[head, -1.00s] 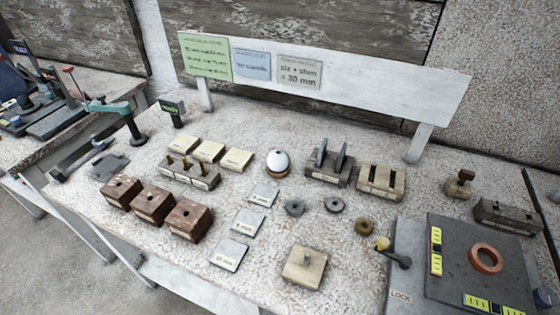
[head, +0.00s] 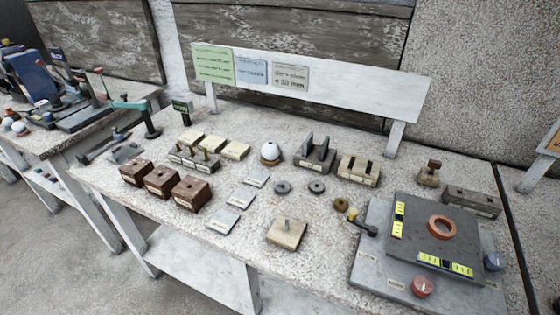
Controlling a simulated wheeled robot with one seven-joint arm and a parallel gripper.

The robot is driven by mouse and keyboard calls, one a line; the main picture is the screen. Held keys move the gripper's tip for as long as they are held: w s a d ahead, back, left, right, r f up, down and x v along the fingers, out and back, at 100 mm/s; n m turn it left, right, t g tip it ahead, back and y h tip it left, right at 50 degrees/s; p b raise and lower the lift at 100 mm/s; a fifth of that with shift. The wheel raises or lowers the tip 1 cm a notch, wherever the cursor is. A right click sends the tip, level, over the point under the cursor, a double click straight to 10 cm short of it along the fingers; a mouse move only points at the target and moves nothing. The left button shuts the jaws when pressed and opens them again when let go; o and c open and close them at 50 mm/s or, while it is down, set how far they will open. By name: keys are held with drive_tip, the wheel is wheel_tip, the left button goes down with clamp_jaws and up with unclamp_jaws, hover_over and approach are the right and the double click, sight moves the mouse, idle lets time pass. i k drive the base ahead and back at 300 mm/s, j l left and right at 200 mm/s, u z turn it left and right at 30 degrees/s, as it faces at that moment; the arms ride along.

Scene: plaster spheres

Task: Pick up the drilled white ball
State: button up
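A white ball (head: 271,150) sits on a small brown ring-like stand near the middle of the speckled table (head: 225,240), in front of the white sign board. No drilled hole can be made out on it at this size. Two more round balls, one white (head: 19,127) and one whitish (head: 8,122), appear small on the other table at the far left; I cannot tell whether either is drilled. My gripper is not in view.
Brown drilled blocks (head: 161,180), pale blocks (head: 235,150) and flat plates (head: 222,221) lie left of the ball. A grey fixture with an orange ring (head: 442,226) fills the right side.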

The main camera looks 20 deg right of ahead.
sight(271, 150)
drive_tip(key=j+z, duration=0.1)
drive_tip(key=z, duration=1.15)
drive_tip(key=i+j, duration=0.1)
drive_tip(key=j, duration=0.5)
drive_tip(key=i+j, duration=0.1)
drive_tip(key=j, duration=0.55)
drive_tip(key=i+j, duration=0.1)
drive_tip(key=j, duration=0.5)
drive_tip(key=i+j, duration=0.1)
drive_tip(key=j, duration=0.5)
drive_tip(key=z, duration=0.05)
